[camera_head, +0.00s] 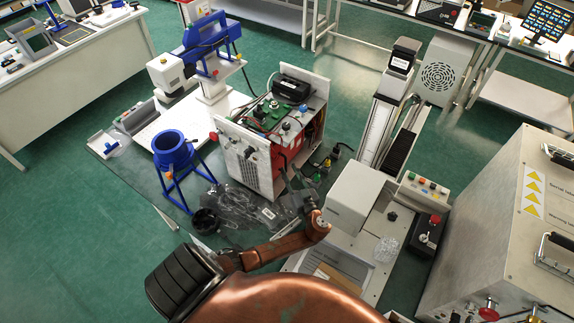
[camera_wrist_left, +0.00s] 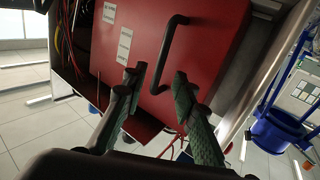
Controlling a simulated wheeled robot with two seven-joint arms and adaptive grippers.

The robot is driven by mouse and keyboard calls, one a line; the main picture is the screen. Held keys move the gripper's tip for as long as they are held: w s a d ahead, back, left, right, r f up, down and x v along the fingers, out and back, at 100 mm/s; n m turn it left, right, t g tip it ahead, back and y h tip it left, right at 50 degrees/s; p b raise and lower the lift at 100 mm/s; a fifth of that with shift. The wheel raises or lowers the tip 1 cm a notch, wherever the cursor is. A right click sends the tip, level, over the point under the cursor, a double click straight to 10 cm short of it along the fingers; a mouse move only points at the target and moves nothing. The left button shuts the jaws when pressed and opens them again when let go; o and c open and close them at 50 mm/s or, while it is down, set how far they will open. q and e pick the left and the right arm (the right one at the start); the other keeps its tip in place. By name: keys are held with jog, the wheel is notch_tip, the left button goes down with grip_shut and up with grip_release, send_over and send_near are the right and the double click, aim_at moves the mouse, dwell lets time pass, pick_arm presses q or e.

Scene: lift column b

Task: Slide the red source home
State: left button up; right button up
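The red source (camera_wrist_left: 205,45) shows in the left wrist view as a red-faced box with white labels and a black bar handle (camera_wrist_left: 169,45). A narrow strip of its red side (camera_head: 297,158) shows in the head view, in the right side of the white-panelled rack (camera_head: 246,160). My left gripper (camera_wrist_left: 157,76) is open in front of the red face, its two green-padded fingers apart. The handle's lower end appears between the fingertips; contact cannot be told. In the head view this gripper (camera_head: 301,195) is beside the rack. My right gripper is not in view.
A blue stand (camera_head: 172,150) is left of the rack. Crumpled clear plastic (camera_head: 240,208) lies in front of it. A light-grey machine (camera_head: 350,198) stands close right of the gripper. A large metal cabinet (camera_head: 480,230) is at far right. Green floor is open at left.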

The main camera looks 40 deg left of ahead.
aim_at(286, 164)
pick_arm(q)
jog(key=shift+x, duration=1.75)
jog(key=shift+c, duration=0.7)
grip_shut()
